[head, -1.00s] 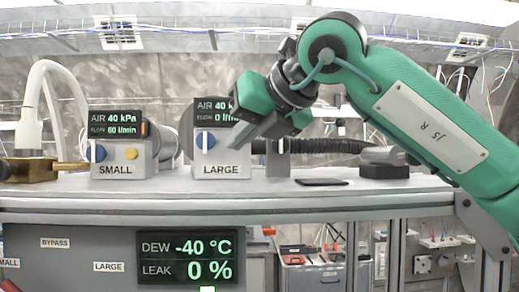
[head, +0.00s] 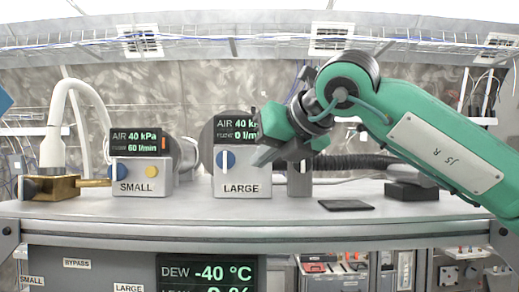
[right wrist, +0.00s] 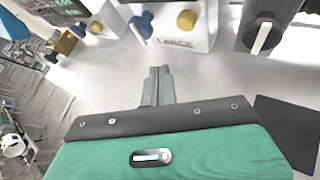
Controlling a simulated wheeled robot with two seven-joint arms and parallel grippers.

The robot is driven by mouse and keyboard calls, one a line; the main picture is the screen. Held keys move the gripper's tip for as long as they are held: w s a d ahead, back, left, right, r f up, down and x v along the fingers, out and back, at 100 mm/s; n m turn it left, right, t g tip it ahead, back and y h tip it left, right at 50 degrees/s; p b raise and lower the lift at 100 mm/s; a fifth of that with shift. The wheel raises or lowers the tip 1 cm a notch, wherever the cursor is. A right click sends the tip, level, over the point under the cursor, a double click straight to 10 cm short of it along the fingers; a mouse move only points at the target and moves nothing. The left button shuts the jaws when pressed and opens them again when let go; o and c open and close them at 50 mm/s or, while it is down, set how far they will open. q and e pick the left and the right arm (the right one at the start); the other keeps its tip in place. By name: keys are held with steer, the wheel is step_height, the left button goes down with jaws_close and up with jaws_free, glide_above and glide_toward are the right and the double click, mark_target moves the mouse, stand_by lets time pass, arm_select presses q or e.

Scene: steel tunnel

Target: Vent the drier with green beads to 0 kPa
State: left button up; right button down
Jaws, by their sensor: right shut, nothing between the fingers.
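No green beads show in either view. In the head view a grey unit marked LARGE (head: 241,189) stands on the bench; its display (head: 232,130) reads AIR 40 and flow 0 l/min, partly covered by my gripper. It has a blue knob (head: 226,160); the wrist view also shows its yellow knob (right wrist: 187,19). A unit marked SMALL (head: 138,187) stands to its left, with a display (head: 138,142) reading AIR 40 kPa and flow 60 l/min. My right gripper (head: 260,161) is shut and empty in front of LARGE's right side. My left gripper is out of view.
A lower display (head: 207,273) reads DEW -40 °C. A brass block (head: 48,188) with a white hose is at the left. A grey block with a white-marked knob (right wrist: 262,36) is right of LARGE. A dark flat plate (head: 346,205) lies on the bench (head: 300,215).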

steer(key=w+p, duration=0.1)
steer(key=w, duration=0.2)
steer(key=shift+w, duration=0.8)
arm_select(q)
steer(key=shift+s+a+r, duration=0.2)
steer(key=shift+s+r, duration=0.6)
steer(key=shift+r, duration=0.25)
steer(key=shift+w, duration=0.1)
arm_select(e)
steer(key=shift+w, duration=0.1)
steer(key=shift+w, duration=0.25)
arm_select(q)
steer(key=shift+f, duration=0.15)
arm_select(e)
steer(key=shift+w, duration=0.1)
